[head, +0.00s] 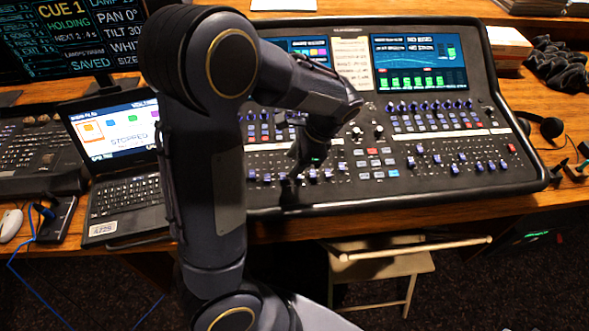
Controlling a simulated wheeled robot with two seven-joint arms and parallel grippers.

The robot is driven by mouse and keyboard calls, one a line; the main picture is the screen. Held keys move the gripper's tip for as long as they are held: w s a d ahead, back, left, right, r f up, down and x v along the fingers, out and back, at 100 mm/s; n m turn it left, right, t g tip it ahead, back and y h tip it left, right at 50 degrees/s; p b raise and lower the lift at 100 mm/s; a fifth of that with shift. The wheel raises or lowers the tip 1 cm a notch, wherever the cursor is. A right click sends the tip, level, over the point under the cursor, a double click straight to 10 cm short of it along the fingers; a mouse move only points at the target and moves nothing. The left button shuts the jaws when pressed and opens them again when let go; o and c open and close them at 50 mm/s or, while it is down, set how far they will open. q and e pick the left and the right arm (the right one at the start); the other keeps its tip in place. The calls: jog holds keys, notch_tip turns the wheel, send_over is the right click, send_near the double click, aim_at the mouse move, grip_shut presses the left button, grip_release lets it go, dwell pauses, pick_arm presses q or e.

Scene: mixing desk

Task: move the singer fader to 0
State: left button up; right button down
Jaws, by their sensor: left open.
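The mixing desk (440,190) stands on the wooden table, with two lit screens along its back and rows of blue knobs and faders. My left arm reaches across its left part. My left gripper (295,180) is open and points down at the desk's front-left fader row. Some blue fader caps (328,174) show just right of it; others there are hidden behind my arm. The labels are too small to read, so I cannot tell which cap is the singer fader. I cannot tell whether the fingers touch a cap. My right gripper is not in view.
A laptop (125,190) and a large monitor (70,40) stand on the left, with a mouse (10,223) at the far left. Headphones (550,127) lie right of the desk. A folding stool (385,265) stands below the table's front edge.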

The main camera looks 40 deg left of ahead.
aim_at(283, 176)
pick_arm(q)
jog(key=x, duration=0.5)
jog(key=shift+s+a+f, duration=0.1)
